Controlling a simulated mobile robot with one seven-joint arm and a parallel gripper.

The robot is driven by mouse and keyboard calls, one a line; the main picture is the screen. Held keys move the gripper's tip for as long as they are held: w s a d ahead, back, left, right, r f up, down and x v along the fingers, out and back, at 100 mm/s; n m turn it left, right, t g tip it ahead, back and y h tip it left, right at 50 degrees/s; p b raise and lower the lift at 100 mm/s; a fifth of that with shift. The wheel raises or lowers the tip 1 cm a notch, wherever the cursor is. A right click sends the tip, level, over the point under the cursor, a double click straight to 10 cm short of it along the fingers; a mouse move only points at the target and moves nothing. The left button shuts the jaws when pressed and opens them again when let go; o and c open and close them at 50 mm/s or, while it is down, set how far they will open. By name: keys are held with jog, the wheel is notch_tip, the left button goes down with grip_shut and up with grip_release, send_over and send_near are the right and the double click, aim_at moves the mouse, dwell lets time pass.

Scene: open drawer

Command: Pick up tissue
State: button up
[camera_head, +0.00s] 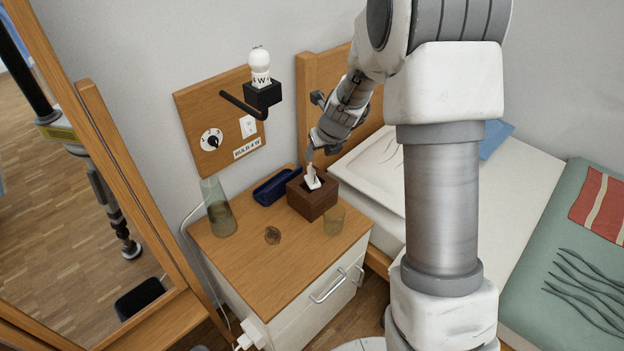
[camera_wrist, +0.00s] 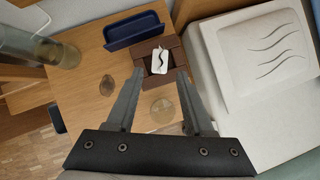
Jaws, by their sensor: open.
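A white tissue (camera_head: 312,178) sticks up out of a dark brown wooden tissue box (camera_head: 314,204) on the bedside cabinet. In the wrist view the tissue (camera_wrist: 160,60) shows at the box's opening, and the box (camera_wrist: 173,73) lies beyond my fingertips. My gripper (camera_wrist: 160,75) is open, with its two fingers apart and nothing held between them. In the head view my gripper (camera_head: 312,150) is just above the tissue, pointing down at it. I cannot tell from these views whether a finger touches the tissue.
On the wooden cabinet top (camera_head: 256,272) are a blue tray (camera_head: 273,187), a tall glass (camera_head: 220,219), a small tumbler (camera_head: 334,221) and a small brown round object (camera_head: 272,236). A bulb holder (camera_head: 262,93) juts from the wall board. A bed with a white pillow (camera_wrist: 262,50) stands at the right.

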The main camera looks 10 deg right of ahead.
aim_at(310, 168)
jog(key=b+x, duration=0.4)
jog(key=x, duration=0.9)
jog(key=shift+w+d+f, duration=0.1)
jog(key=shift+w+f, duration=0.05)
jog(key=shift+w, duration=0.1)
grip_shut()
